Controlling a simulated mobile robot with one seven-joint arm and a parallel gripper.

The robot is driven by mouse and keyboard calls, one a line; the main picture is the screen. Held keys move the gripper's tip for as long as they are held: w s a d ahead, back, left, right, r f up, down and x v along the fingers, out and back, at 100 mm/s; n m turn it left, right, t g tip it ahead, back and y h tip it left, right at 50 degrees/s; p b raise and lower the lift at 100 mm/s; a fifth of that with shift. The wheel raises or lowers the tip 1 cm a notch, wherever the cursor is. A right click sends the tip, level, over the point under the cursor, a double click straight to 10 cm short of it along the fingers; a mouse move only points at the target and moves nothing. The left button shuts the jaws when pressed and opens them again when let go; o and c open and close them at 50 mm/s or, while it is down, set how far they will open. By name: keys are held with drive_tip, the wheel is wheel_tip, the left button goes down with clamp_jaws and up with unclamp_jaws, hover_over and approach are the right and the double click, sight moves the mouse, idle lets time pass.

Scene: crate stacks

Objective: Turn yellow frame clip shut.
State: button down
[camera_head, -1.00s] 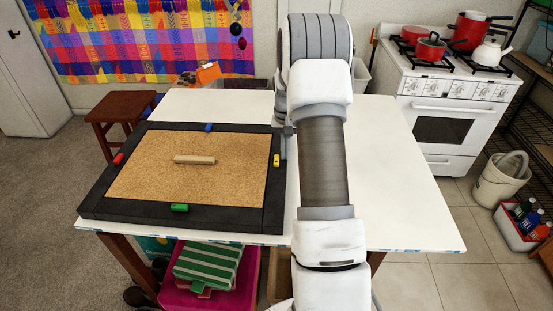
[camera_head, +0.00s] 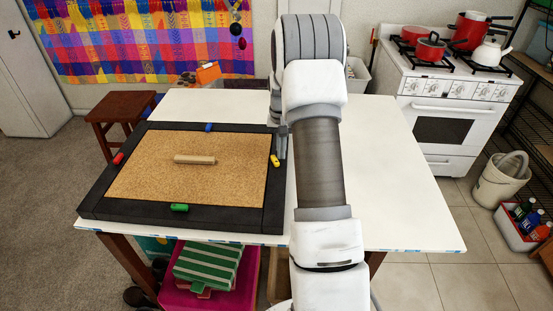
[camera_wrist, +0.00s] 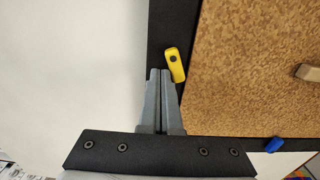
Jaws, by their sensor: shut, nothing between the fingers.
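The yellow clip (camera_head: 275,160) sits on the right bar of the black frame (camera_head: 271,205), which lies flat on the table around a cork panel (camera_head: 150,180). In the head view my gripper (camera_head: 283,155) is partly hidden by my arm.
A red clip (camera_head: 118,159), a blue clip (camera_head: 208,127) and a green clip (camera_head: 179,208) sit on the other bars. A wooden bar (camera_head: 194,160) lies on the cork. The white table (camera_head: 400,190) is clear to the right. An orange object (camera_head: 208,73) stands behind the table.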

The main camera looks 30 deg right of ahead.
sight(270, 160)
drive_tip(key=shift+w+a, duration=0.1)
drive_tip(key=shift+w, duration=0.05)
drive_tip(key=shift+w+a, duration=0.1)
drive_tip(key=shift+w, duration=0.1)
idle(0.3)
drive_tip(key=shift+w+a, duration=0.45)
drive_tip(key=shift+a, duration=0.2)
idle(0.7)
drive_tip(key=shift+a, duration=0.7)
idle(0.6)
idle(0.4)
drive_tip(key=shift+w+d+r, duration=0.1)
drive_tip(key=shift+w+d, duration=0.15)
drive_tip(key=shift+w, duration=0.05)
wheel_tip(270, 160, up, 7)
drive_tip(key=p, duration=0.4)
idle(0.4)
idle(0.5)
